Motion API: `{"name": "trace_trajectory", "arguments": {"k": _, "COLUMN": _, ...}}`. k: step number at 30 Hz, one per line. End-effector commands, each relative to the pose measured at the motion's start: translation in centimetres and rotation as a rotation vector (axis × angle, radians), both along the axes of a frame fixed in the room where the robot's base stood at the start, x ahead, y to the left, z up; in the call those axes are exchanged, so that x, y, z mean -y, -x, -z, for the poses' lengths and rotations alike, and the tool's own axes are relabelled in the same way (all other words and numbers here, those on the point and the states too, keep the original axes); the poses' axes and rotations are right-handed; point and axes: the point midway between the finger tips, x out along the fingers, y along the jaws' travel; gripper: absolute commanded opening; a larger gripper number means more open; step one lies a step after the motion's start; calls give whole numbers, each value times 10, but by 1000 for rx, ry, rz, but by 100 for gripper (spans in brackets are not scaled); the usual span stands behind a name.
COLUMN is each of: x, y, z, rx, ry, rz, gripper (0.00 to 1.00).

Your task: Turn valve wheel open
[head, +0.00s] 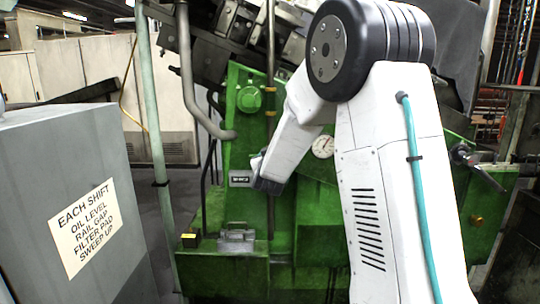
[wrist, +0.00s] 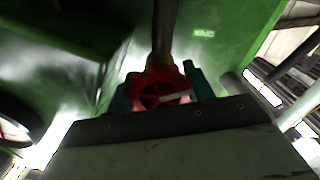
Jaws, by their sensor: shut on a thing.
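The red valve wheel (wrist: 150,92) shows in the middle of the wrist view, with a pale bar or mark at its lower right. A brass-coloured fitting and a dark vertical pipe (wrist: 165,28) rise behind it. My gripper (wrist: 160,90) has a teal finger on each side of the wheel and is shut on it. The gripper's dark body hides the wheel's lower part. In the head view my white arm reaches toward the green machine (head: 240,140), and the wheel and my fingers are hidden there.
A grey cabinet (head: 130,270) with a shift-check label stands close at the left. A pressure gauge (head: 322,146) is on the machine right of my wrist. A small grey box (head: 236,240) sits on the lower green ledge. Pipes run upright nearby.

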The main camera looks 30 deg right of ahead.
Motion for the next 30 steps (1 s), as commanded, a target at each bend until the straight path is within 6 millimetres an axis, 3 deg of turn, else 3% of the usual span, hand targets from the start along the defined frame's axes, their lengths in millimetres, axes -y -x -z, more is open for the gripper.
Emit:
{"name": "trace_trajectory", "arguments": {"k": 24, "x": -2, "y": 0, "z": 1, "rx": -71, "ry": 102, "rz": -4, "gripper": 29}}
{"name": "trace_trajectory", "arguments": {"k": 25, "x": -2, "y": 0, "z": 1, "rx": -71, "ry": 102, "rz": -4, "gripper": 58}}
{"name": "trace_trajectory", "arguments": {"k": 27, "x": -1, "y": 0, "z": 1, "rx": -70, "ry": 101, "rz": -3, "gripper": 74}}
{"name": "trace_trajectory", "arguments": {"k": 30, "x": 0, "y": 0, "z": 1, "rx": -70, "ry": 101, "rz": -2, "gripper": 74}}
